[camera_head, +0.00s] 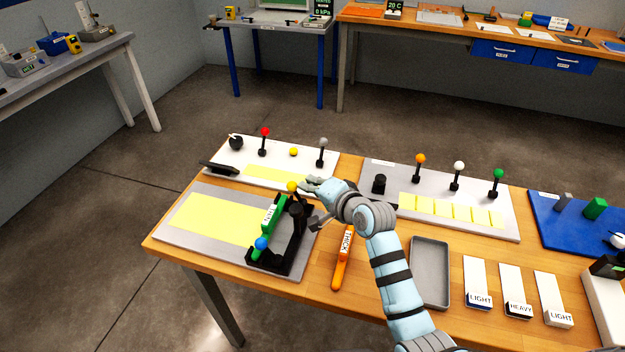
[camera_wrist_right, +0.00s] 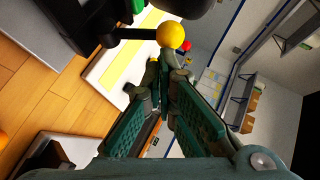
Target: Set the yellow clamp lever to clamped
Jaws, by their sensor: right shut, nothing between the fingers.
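The yellow clamp lever (camera_head: 291,187) has a round yellow knob on a dark arm. It belongs to the black clamp fixture (camera_head: 297,240) on the grey plate at the table's left. In the right wrist view its yellow knob (camera_wrist_right: 170,34) is at the top, just beyond my fingers. My right gripper (camera_head: 308,184) is shut and empty, close to the right of the knob; I cannot tell whether they touch. A green piece marked THICK (camera_head: 270,214) lies in the fixture, near a blue knob (camera_head: 261,243). My left gripper is not in view.
An orange THICK piece (camera_head: 342,262) and a grey tray (camera_head: 430,272) lie right of the fixture. Behind stand panels with upright levers, including a red-knobbed one (camera_head: 265,132) and an orange-knobbed one (camera_head: 420,159). Yellow sheet area (camera_head: 215,218) is bare.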

